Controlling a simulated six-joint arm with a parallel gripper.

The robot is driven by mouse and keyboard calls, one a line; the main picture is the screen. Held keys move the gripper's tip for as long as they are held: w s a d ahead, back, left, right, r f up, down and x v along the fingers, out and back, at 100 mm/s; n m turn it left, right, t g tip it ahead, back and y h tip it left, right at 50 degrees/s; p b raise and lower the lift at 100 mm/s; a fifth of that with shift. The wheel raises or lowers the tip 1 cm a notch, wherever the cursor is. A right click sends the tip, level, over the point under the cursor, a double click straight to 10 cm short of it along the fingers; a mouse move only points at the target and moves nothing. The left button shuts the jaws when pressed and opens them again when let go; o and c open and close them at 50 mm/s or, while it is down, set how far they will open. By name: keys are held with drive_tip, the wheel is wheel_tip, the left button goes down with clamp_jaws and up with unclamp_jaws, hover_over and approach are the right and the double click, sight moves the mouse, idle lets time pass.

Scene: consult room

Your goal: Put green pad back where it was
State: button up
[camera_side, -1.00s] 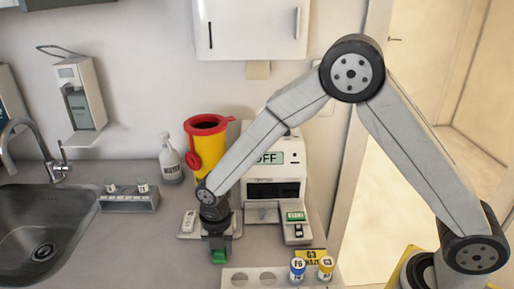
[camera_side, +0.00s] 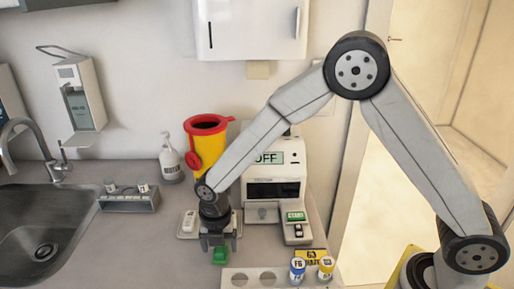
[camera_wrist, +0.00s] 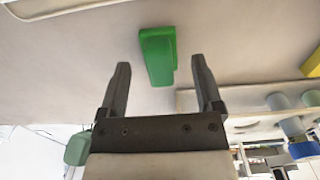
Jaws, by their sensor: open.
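The green pad (camera_side: 220,255) is a small green block lying on the grey counter, left of the white vial rack. It also shows in the wrist view (camera_wrist: 157,55), just beyond my fingertips. My gripper (camera_side: 218,243) is open and empty, right above the pad in the side view. In the wrist view my two fingers (camera_wrist: 160,70) are spread to either side of the pad's near end. I cannot tell whether the pad touches a finger.
The white rack (camera_side: 240,280) with blue-capped (camera_side: 297,268) and yellow-capped (camera_side: 326,266) vials is close on the right. The analyzer (camera_side: 275,170) with a green START button (camera_side: 294,217), the yellow sharps bin (camera_side: 208,145) and a tray (camera_side: 188,236) stand behind.

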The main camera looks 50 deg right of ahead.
sight(226, 251)
wheel_tip(226, 251, up, 11)
drive_tip(key=shift+r, duration=0.15)
idle(0.4)
drive_tip(key=shift+d, duration=0.1)
idle(0.4)
drive_tip(key=s+d+f+m, duration=0.1)
drive_tip(key=s+d+m, duration=0.3)
drive_tip(key=m, duration=0.4)
drive_tip(key=s+d+f+m+t, duration=0.1)
drive_tip(key=s+d+m, duration=0.3)
drive_tip(key=d+m, duration=0.2)
drive_tip(key=s+d+f+m+t, duration=0.1)
drive_tip(key=s+d+m, duration=0.3)
drive_tip(key=m, duration=0.7)
drive_tip(key=shift+d+f, duration=0.25)
drive_tip(key=shift+d, duration=0.55)
drive_tip(key=shift+s+d+f+m+t, duration=0.1)
drive_tip(key=shift+s+d+m+t, duration=0.1)
drive_tip(key=shift+s+m, duration=0.25)
drive_tip(key=shift+s+d+f+m+t, duration=0.15)
drive_tip(key=shift+s+m, duration=0.1)
drive_tip(key=shift+m, duration=0.3)
